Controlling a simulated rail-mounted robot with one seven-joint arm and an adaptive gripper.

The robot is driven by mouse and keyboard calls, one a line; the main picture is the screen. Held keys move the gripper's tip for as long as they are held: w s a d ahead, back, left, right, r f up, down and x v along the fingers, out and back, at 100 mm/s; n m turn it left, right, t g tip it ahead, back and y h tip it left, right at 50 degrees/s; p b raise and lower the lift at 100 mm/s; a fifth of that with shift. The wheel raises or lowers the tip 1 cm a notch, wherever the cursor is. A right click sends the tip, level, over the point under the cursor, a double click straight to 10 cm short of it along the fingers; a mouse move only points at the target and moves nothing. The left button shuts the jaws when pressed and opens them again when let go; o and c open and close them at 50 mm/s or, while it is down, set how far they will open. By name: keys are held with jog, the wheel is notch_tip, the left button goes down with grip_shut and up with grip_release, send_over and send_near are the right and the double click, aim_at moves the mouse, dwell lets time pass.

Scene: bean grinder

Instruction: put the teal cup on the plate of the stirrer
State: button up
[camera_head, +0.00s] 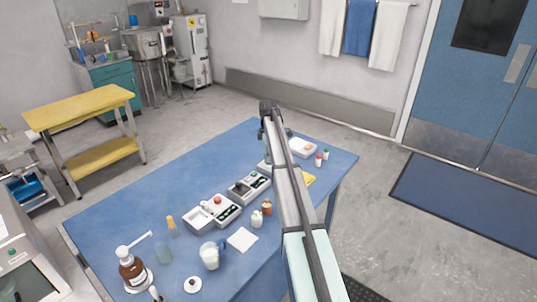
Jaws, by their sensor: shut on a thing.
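My arm reaches from the bottom across the table to the far side. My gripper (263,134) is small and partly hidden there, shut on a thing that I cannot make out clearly. I cannot pick out the teal cup for certain. Low bench devices stand in a row on the blue table: a white one with a red item on it (209,211) and a grey one with a dark top (249,186). Another pale device lies beyond them, partly behind my arm. I cannot tell which of them is the stirrer.
The blue table (115,212) is clear at its left side. A brown pump bottle (132,270), a white mug (209,256), a white square (242,239) and small bottles (257,219) crowd the near part. A white box (302,147) and small vials (319,160) stand at the far right.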

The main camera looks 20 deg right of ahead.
jog(key=shift+f, duration=0.15)
jog(key=o, duration=1.1)
jog(key=shift+o, duration=0.2)
notch_tip(320, 180, up, 12)
jog(key=b, duration=0.2)
jog(key=shift+r, duration=0.2)
